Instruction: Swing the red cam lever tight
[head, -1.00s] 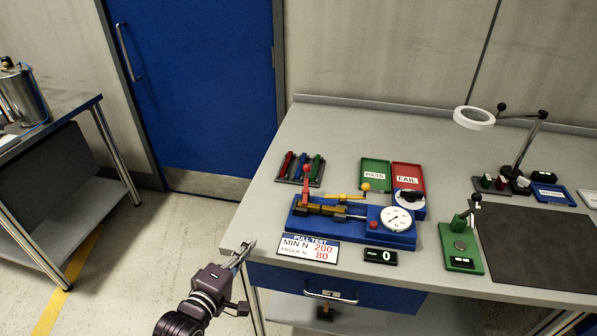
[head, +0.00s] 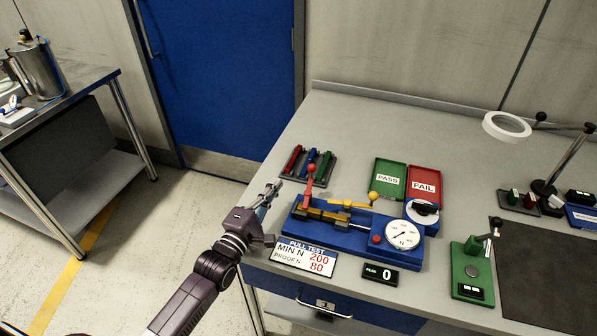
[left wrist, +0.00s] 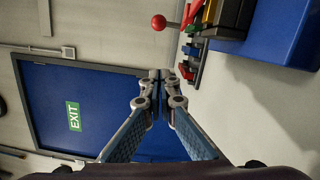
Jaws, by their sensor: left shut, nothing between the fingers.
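The red cam lever (head: 309,183) stands upright on the left end of the blue pull tester (head: 345,232), with a red ball knob (head: 311,168) on top. In the left wrist view the red knob (left wrist: 158,22) shows near the top, beyond and to the side of my fingertips. My left gripper (head: 276,186) is shut and empty, to the left of the lever and apart from it. Its closed fingertips (left wrist: 161,75) show in the left wrist view. A yellow-knobbed lever (head: 372,197) and a dial gauge (head: 403,235) are on the same tester. My right gripper is not in view.
A rack of coloured pieces (head: 307,163) stands behind the lever. Green PASS (head: 389,190) and red FAIL (head: 424,174) trays lie at the back. A PULL TEST sign (head: 304,258) and a display (head: 379,274) are in front. A green fixture (head: 472,270) stands at right.

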